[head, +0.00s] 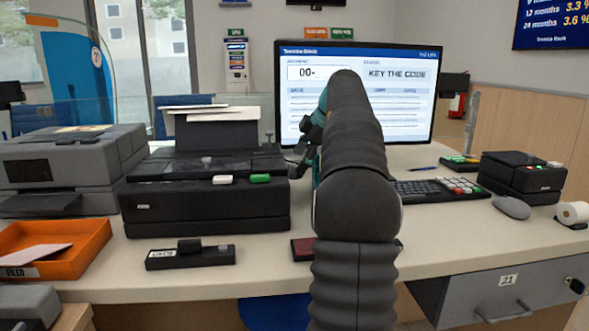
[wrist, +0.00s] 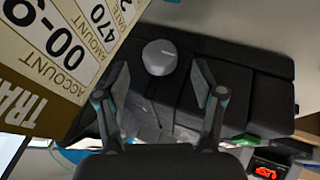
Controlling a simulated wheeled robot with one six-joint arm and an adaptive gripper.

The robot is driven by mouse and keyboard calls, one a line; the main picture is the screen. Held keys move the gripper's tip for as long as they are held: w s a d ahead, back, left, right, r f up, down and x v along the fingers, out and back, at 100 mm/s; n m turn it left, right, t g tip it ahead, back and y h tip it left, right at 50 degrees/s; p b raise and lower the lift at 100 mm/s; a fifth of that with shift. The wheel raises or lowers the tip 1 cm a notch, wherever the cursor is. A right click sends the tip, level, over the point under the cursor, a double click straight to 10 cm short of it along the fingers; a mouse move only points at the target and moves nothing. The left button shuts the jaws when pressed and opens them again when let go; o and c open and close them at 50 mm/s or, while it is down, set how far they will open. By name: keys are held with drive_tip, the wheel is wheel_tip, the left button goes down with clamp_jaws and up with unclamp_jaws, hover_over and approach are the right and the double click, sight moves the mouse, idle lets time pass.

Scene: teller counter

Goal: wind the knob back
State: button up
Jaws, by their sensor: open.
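A round grey knob (wrist: 160,57) with a line mark on its face shows in the wrist view, against a dark machine (wrist: 235,70). My gripper (wrist: 161,72) is open; its two fingers stand apart, left and right of the knob, and I see a gap on each side. I cannot tell how deep the knob sits between the tips. In the head view, the black slip printer (head: 205,200) stands left of my arm, with a green and a white button on its front. My gripper (head: 303,143) is mostly hidden behind my arm there.
A printed slip (wrist: 55,45) fills the wrist view's upper left. A monitor (head: 412,95) reads "KEY THE CODE".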

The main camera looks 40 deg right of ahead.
drive_tip(key=a+v, duration=0.1)
drive_tip(key=v, duration=0.5)
drive_tip(key=shift+s+d+r, duration=0.15)
drive_tip(key=shift+d+r, duration=0.15)
drive_tip(key=shift+d, duration=0.2)
